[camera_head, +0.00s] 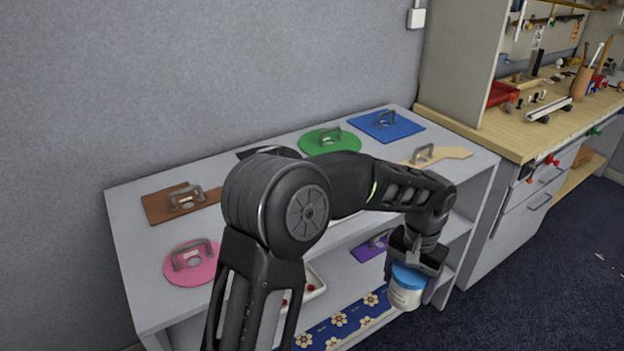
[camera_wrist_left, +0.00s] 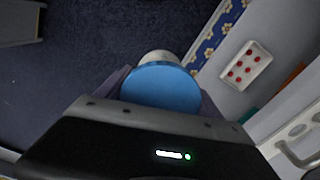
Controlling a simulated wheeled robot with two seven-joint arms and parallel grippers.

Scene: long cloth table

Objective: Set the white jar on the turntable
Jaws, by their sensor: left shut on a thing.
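The white jar (camera_head: 404,297) has a blue lid (camera_head: 409,277) and hangs in the air in front of the shelf, at the right in the head view. My left gripper (camera_head: 412,284) is shut on it, with a finger on each side. In the left wrist view the blue lid (camera_wrist_left: 161,88) sits between the fingers, and a little of the white body (camera_wrist_left: 160,56) shows beyond it. I cannot make out a turntable for certain; my left arm covers the middle of the shelf top. My right gripper is in neither view.
A grey shelf unit (camera_head: 135,248) carries flat boards with handles: brown (camera_head: 158,206), pink (camera_head: 190,272), green (camera_head: 318,146) and blue (camera_head: 402,132). Below are a purple board (camera_head: 366,252) and a white tray with red pieces (camera_wrist_left: 262,60). A workbench (camera_head: 470,130) stands at the right.

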